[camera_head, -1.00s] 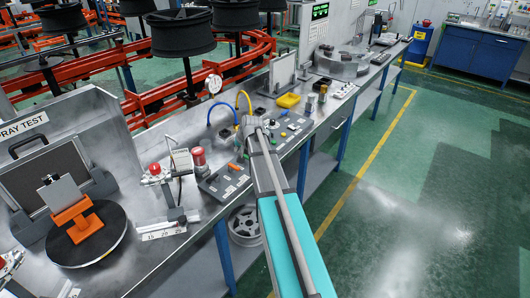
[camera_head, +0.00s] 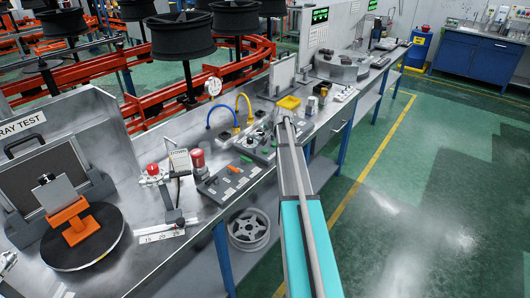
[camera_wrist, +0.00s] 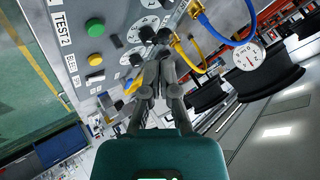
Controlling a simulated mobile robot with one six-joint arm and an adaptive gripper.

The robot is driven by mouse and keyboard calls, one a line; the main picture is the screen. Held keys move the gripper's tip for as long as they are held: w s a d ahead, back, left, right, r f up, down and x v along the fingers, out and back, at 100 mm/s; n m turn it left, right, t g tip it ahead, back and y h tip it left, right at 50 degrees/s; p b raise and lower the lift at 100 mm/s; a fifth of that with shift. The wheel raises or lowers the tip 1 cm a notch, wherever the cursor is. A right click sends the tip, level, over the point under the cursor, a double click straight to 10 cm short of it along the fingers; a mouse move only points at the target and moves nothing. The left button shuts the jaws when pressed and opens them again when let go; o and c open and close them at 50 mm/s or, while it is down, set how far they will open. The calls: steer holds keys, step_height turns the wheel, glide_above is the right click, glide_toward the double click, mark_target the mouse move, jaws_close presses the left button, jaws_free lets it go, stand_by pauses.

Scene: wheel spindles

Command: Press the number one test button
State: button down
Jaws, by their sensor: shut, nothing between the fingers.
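A grey control panel (camera_wrist: 112,12) fills the top of the wrist view. It carries a round green button (camera_wrist: 95,27) beside a label reading TEST2 (camera_wrist: 62,28). A yellow button (camera_wrist: 95,59) and several black knobs (camera_wrist: 147,34) are also on it. I cannot make out a label for test number one. My gripper (camera_wrist: 158,72) is shut and empty, its fingertips by the black knobs; contact with the panel cannot be told. In the head view, the panel (camera_head: 262,146) lies on the bench and my arm covers its right part.
Blue and yellow hoses (camera_head: 243,103) rise behind the panel, near a dial gauge (camera_head: 213,86). The floor to the right is clear.

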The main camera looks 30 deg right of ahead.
mark_target(265, 151)
steer(key=shift+f, duration=0.1)
step_height(265, 151, down, 9)
steer(key=b, duration=0.8)
steer(key=shift+r+b, duration=0.2)
steer(key=shift+b, duration=0.2)
steer(key=shift+f, duration=0.15)
stand_by(1.3)
steer(key=shift+f+b, duration=0.3)
steer(key=shift+b, duration=0.15)
steer(key=shift+f+b, duration=0.4)
stand_by(0.9)
steer(key=shift+r, duration=0.1)
stand_by(0.3)
steer(key=shift+r+p, duration=0.8)
steer(key=shift+p, duration=0.1)
